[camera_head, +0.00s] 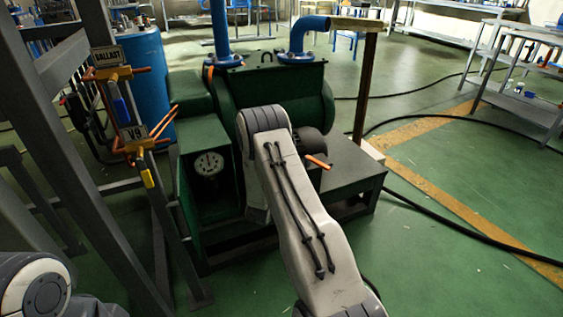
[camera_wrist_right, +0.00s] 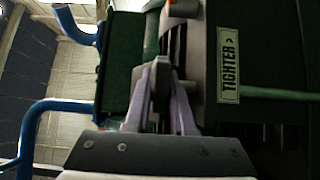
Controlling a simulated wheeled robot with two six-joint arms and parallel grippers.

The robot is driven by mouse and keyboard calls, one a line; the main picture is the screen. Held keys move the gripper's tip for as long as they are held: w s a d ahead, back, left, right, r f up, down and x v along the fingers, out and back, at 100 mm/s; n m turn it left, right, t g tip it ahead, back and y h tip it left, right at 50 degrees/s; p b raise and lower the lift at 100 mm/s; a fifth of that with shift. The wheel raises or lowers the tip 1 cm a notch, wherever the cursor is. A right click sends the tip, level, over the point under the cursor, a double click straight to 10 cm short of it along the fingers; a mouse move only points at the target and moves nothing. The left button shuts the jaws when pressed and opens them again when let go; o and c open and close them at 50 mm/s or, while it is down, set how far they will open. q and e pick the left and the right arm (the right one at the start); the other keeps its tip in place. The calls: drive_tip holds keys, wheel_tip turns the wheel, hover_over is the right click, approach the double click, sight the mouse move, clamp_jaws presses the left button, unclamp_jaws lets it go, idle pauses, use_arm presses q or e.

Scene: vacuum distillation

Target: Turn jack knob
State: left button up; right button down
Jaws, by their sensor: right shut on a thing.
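The green machine (camera_head: 272,93) stands in the middle of the head view, with my right arm reaching across its front. My right gripper (camera_wrist_right: 161,72) shows in the right wrist view, its fingers close together and shut on a narrow dark part, which looks like the jack knob. The fingers hide most of this part. A "TIGHTER >" label (camera_wrist_right: 229,64) sits on the dark panel just right of the fingers. In the head view the arm hides the right gripper. Part of my left arm shows at bottom left, but its gripper is out of view.
An orange handle (camera_head: 318,161) sticks out just right of my right arm. Blue pipes (camera_head: 297,42) rise from the machine. A grey frame with orange clamps (camera_head: 120,75) and a blue barrel (camera_head: 145,80) stand to the left. Black hoses (camera_head: 450,213) cross the floor at right.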

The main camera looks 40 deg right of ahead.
drive_tip(key=shift+m+g+h+p, duration=0.5)
drive_tip(key=shift+m+g+h, duration=1)
drive_tip(key=shift+g, duration=0.8)
drive_tip(key=shift+m, duration=0.3)
drive_tip(key=c, duration=0.8)
unclamp_jaws()
drive_tip(key=shift+o, duration=0.2)
drive_tip(key=p+v, duration=0.3)
drive_tip(key=v, duration=0.7)
drive_tip(key=shift+a+r, duration=0.15)
drive_tip(key=shift+a, duration=0.1)
